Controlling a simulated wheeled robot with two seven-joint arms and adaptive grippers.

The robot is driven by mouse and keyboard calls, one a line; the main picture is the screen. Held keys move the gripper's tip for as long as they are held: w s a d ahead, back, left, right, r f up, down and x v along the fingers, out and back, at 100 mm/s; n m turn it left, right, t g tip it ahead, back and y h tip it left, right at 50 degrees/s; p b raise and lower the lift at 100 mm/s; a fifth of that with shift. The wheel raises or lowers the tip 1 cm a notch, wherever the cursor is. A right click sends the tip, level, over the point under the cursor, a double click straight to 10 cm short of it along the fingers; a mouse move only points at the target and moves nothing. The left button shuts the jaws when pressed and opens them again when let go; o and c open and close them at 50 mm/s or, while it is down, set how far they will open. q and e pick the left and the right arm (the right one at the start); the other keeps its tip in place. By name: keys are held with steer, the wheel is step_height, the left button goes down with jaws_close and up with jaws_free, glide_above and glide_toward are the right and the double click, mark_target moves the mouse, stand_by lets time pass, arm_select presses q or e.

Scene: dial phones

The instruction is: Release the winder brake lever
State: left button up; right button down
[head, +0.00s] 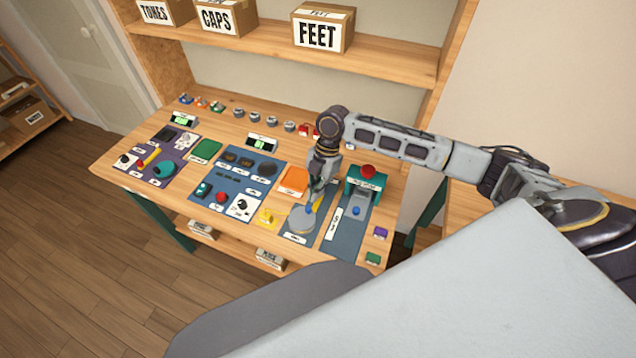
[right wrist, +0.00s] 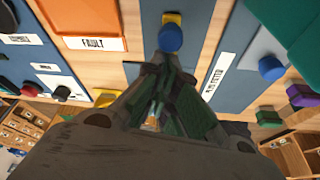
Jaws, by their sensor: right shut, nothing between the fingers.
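My right gripper (head: 316,192) is shut and empty, pointing down over the blue-grey panel right of the orange square. Its closed fingertips also show in the right wrist view (right wrist: 165,68). A blue ball knob (right wrist: 170,38) with a yellow piece (right wrist: 172,18) behind it is just beyond the fingertips; I cannot tell if they touch. A grey rounded part (head: 302,220) and a yellow strip are beside the gripper in the head view. Which part is the winder brake lever is not readable. The gripper hides part of this panel. My left gripper is not in view.
An orange square (head: 294,181) lies to the left, labelled FAULT in the wrist view (right wrist: 93,44). A green unit with a red button (head: 367,171) and a blue knob (head: 356,210) stand to the right. Labelled boxes sit on the shelf above (head: 390,55).

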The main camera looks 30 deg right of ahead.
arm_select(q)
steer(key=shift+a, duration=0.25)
arm_select(e)
steer(key=shift+a+f, duration=0.1)
steer(key=shift+f, duration=0.15)
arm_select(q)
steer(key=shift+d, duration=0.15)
arm_select(e)
steer(key=shift+w+d, duration=0.3)
steer(key=shift+d, duration=0.05)
steer(key=shift+w+d+p, duration=0.25)
steer(key=shift+d+p, duration=0.05)
steer(key=shift+p, duration=0.05)
steer(key=shift+w+d, duration=0.45)
steer(key=shift+d, duration=0.05)
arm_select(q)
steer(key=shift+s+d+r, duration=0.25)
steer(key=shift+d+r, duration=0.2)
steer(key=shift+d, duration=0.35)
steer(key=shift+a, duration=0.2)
